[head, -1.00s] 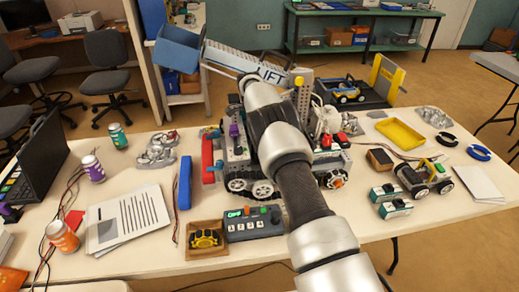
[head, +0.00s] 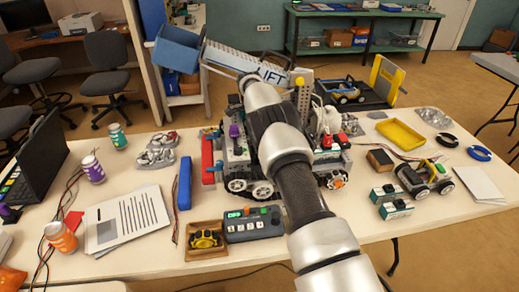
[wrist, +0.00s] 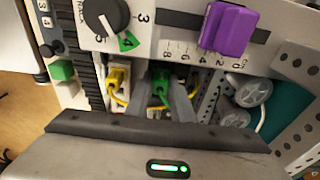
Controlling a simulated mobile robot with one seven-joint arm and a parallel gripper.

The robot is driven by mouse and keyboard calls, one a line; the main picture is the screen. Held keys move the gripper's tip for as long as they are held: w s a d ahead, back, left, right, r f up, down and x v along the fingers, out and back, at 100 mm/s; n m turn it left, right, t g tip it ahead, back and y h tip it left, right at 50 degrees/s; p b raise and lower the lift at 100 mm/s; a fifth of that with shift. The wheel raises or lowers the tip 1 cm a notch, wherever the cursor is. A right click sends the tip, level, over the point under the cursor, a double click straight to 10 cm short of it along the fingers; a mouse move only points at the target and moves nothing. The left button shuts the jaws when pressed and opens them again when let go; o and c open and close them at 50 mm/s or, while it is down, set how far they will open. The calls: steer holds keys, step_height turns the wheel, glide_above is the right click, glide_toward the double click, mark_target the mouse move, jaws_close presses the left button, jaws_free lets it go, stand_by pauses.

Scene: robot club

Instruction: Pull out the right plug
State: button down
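In the wrist view, the two fingers of my gripper (wrist: 163,98) stand on either side of a green plug (wrist: 160,82) in the robot's panel. I cannot tell whether they press on it or leave a small gap. Some yellow also shows just right of the right finger, partly hidden. In the head view, my arm hides the gripper and plugs, reaching over the wheeled robot (head: 238,160).
Above the plugs are a black knob (wrist: 105,17) and a purple slider (wrist: 229,29). On the table (head: 265,268), a control box (head: 253,225) and a small yellow tray (head: 399,134) stand near the arm.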

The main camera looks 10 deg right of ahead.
steer(key=c, duration=2.1)
jaws_free()
jaws_close()
steer(key=shift+r+p, duration=1.05)
steer(key=shift+r, duration=1.25)
steer(key=shift+r+p, duration=0.55)
steer(key=shift+r, duration=0.4)
